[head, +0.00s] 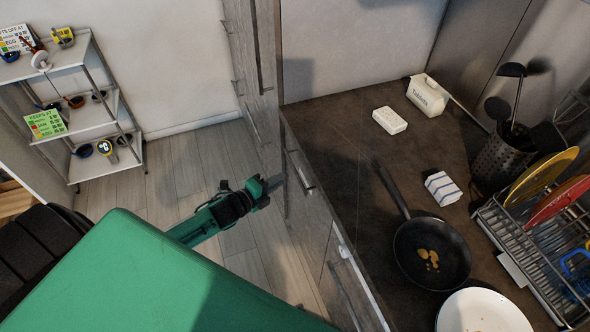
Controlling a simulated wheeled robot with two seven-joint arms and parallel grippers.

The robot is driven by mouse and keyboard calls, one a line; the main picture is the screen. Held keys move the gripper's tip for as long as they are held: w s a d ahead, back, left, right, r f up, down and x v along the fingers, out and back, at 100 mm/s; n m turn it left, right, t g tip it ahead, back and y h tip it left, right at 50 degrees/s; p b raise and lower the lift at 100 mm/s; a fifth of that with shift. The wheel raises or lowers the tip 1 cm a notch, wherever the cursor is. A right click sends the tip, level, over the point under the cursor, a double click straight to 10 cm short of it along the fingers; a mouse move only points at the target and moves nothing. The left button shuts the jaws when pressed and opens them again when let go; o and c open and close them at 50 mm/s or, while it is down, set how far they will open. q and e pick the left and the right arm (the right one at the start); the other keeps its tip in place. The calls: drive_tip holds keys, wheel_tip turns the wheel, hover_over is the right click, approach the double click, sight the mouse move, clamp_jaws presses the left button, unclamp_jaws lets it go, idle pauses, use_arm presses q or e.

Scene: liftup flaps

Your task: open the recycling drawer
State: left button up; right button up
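My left gripper (276,183) is green and black and reaches in low over the floor, from the left. Its fingertips point at the front of the grey counter cabinet, close to the upper bar handle (300,172). I cannot tell whether they touch the front, or whether the fingers are open or shut. A second long bar handle (358,280) sits on the front panel nearer to me. No label shows which front is the recycling drawer, and no front stands clearly pulled out. My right gripper is not in view.
Tall cabinets (257,60) stand behind the drawers. A shelf (88,115) stands at the left. The wooden floor (180,170) between is clear.

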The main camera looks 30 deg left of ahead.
sight(295, 170)
use_arm(q)
drive_tip(key=x, duration=0.8)
drive_tip(key=shift+f+p, duration=0.15)
drive_tip(key=shift+p, duration=0.25)
clamp_jaws()
